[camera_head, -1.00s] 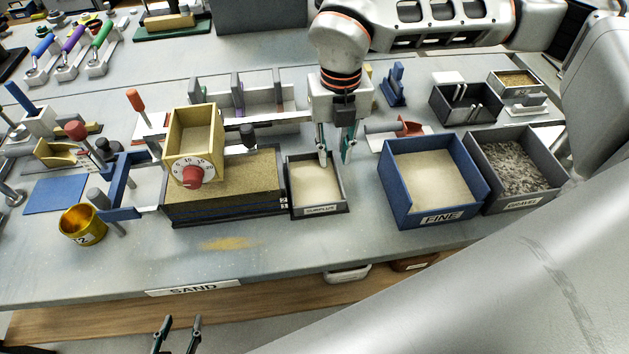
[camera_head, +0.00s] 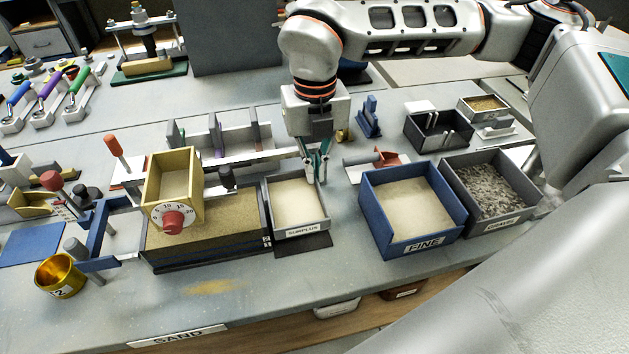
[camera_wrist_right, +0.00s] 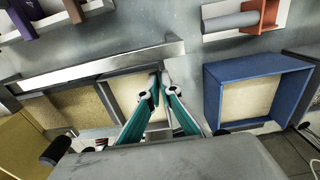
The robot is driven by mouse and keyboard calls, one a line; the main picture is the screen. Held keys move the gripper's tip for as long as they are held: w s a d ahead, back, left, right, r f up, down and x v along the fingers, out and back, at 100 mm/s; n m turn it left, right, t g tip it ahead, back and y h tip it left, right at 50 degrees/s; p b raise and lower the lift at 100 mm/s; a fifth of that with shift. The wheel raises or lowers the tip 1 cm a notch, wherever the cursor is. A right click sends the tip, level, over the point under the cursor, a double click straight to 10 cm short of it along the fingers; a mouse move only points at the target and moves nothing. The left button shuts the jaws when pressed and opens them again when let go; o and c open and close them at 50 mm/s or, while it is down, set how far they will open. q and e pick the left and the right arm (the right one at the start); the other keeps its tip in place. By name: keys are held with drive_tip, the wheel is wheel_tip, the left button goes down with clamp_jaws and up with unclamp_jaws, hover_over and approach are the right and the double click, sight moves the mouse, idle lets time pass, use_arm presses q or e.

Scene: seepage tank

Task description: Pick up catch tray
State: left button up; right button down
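The catch tray, a grey tray of sand labelled SURPLUS (camera_head: 303,231), is right of the sand tank (camera_head: 205,245) in the head view. A dark pad or shadow (camera_head: 303,244) shows below its front, and the tray looks slightly raised. My right gripper (camera_head: 317,170) is at the tray's back right, its fingers close together on the rim. In the right wrist view, the gripper (camera_wrist_right: 160,78) has its fingertips together at the tray's back wall, with the tray's sand (camera_wrist_right: 132,90) beside them; the fingers partly hide the tray. My left gripper is not in view.
A blue FINE box (camera_head: 375,215) and a grey GRAVEL box (camera_head: 503,226) stand to the right. A yellow hopper with a dial (camera_head: 173,190) sits over the tank. A brass cup (camera_head: 60,277) is at left. The bench front is mostly clear.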

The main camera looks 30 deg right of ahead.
wheel_tip(320, 180, up, 15)
drive_tip(key=shift+p, duration=0.45)
drive_tip(key=shift+r, duration=0.1)
idle(0.5)
